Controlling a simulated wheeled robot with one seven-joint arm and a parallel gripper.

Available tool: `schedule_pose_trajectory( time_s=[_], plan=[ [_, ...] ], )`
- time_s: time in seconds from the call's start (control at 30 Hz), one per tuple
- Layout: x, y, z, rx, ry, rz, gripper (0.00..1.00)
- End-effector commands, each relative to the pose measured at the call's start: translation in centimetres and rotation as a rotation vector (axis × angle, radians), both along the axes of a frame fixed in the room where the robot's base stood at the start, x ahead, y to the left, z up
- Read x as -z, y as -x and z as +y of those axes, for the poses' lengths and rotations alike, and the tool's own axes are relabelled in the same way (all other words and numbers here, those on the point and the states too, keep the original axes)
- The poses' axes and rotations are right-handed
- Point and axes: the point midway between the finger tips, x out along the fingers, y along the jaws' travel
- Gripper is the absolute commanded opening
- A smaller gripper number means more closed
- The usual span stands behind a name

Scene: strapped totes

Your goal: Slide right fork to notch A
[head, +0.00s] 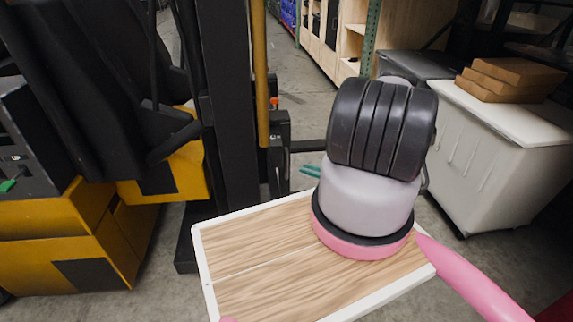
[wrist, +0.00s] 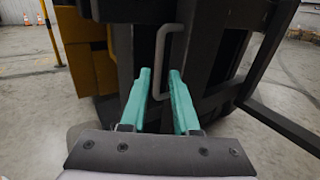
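My gripper (wrist: 160,73) shows in the wrist view with its two teal fingers apart. A grey loop handle (wrist: 162,50) on the dark forklift carriage stands ahead of the fingertips. Its lower end appears between the fingers, and I cannot tell whether they touch it. A black fork (wrist: 282,128) runs from the carriage to the lower right in the wrist view. In the head view, only bits of the teal fingers (head: 310,171) show beside my arm, near the forklift mast (head: 226,100). My arm hides the handle there. I cannot make out any notch label.
The yellow forklift body (head: 60,235) fills the left of the head view. A white lidded bin (head: 500,165) with brown boxes (head: 515,72) stands at the right. Wooden shelving (head: 330,25) is at the back. Traffic cones (wrist: 26,20) stand far left in the wrist view.

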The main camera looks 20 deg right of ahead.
Motion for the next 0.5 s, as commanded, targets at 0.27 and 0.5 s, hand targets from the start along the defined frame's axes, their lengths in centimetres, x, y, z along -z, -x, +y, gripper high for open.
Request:
schedule_pose_trajectory(
  time_s=[0.27, 0.5],
  plan=[
    [0.0, -4.0, 3.6, -0.006, 0.000, 0.000, 0.29],
    [0.0, -6.6, 5.7, -0.005, 0.002, -0.001, 0.29]
  ],
)
